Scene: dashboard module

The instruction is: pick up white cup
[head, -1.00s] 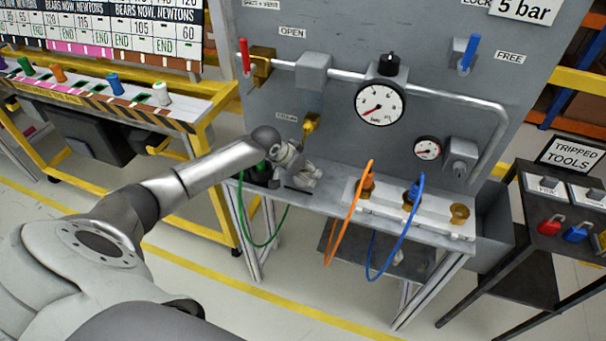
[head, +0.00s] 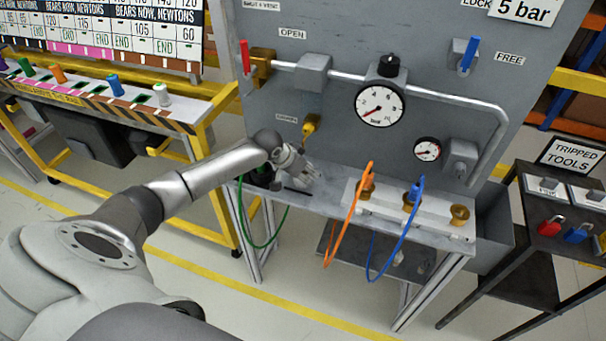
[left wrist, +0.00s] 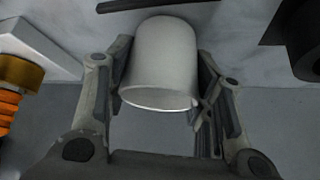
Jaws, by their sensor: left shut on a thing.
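The white cup (left wrist: 160,62) is between the two fingers of my left gripper (left wrist: 160,85) in the left wrist view. The fingers press on it from both sides, and its rim faces the camera. In the head view my left gripper (head: 306,170) is over the left part of the grey bench at the foot of the panel. The cup is hard to make out there behind the hand. My right gripper is not in view.
The bench (head: 325,205) carries a fitting block with an orange hose (head: 345,222) and a blue hose (head: 400,235) to the right. A green hose (head: 243,215) hangs at the left. The upright panel (head: 330,110) with gauges stands close behind the gripper.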

